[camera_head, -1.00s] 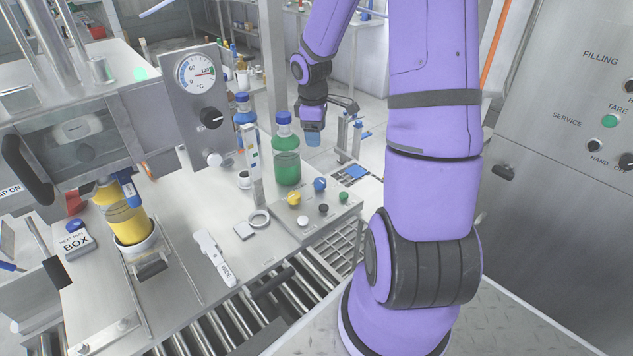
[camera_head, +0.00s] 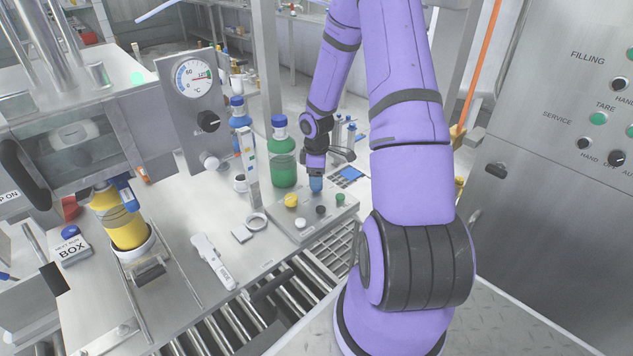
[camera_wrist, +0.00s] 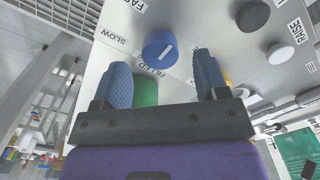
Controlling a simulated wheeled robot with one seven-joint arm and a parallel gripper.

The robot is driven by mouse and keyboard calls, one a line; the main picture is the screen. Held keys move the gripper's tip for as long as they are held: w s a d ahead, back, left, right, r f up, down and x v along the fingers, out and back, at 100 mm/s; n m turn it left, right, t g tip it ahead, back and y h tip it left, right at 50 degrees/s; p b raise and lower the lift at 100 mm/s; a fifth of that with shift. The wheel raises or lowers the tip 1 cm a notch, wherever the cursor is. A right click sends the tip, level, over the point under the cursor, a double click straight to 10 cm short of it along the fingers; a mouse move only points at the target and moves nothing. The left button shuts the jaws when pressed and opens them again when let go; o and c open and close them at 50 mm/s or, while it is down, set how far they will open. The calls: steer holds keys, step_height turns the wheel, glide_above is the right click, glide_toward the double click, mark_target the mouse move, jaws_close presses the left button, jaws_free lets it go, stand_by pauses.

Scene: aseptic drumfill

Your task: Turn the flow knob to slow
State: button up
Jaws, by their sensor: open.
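The blue flow knob (camera_wrist: 161,48) is on the control panel in the wrist view, with a short white line on its face. The label SLOW (camera_wrist: 116,40) is left of it, and a partly cut-off label starting FA (camera_wrist: 130,4) is above it. My gripper (camera_wrist: 163,64) is open, its two blue fingertips on the left and right sides of the knob, with gaps visible. In the head view my gripper (camera_head: 316,184) points down over the panel (camera_head: 290,230) and hides the knob. Whether the fingertips touch it I cannot tell.
Yellow (camera_head: 291,200), white (camera_head: 300,223), black (camera_head: 321,210) and green (camera_head: 340,199) controls sit close by on the panel. A green bottle (camera_head: 283,160) stands just left of my gripper. A roller conveyor (camera_head: 240,325) runs in front of the panel.

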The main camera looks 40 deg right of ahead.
steer(key=shift+f, duration=1.3)
steer(key=shift+c, duration=0.2)
steer(key=c, duration=0.9)
steer(key=shift+m, duration=0.3)
steer(key=m, duration=0.3)
steer(key=shift+m, duration=2.6)
